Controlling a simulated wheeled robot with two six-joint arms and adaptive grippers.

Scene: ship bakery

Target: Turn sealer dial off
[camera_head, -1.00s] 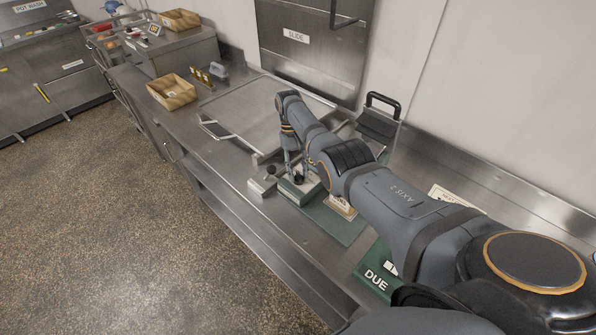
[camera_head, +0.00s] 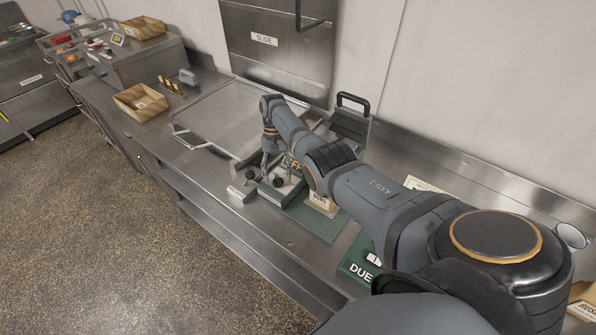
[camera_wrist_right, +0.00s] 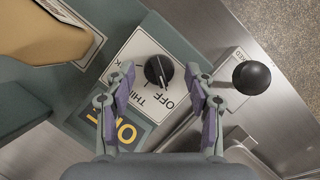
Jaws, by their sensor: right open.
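The sealer dial (camera_wrist_right: 158,71) is a round black knob on a white plate printed with THIN, OFF and another partly hidden word. It shows in the head view (camera_head: 278,181) on the green sealer. I cannot surely tell which word its pale mark points at. My right gripper (camera_wrist_right: 160,76) is open, its fingers on either side of the dial in the wrist view, with gaps showing. In the head view the right gripper (camera_head: 275,168) is just above and behind the dial. A panel with yellow letters (camera_wrist_right: 125,131) is partly hidden by the gripper. My left gripper is out of sight.
A black ball knob (camera_wrist_right: 252,77) stands beside the sealer, near the right finger. A tan packet (camera_wrist_right: 45,35) lies nearby. A green DUE board (camera_head: 360,262) lies on the steel counter. A shallow metal tray (camera_head: 225,115) and a wooden box (camera_head: 141,102) are further back.

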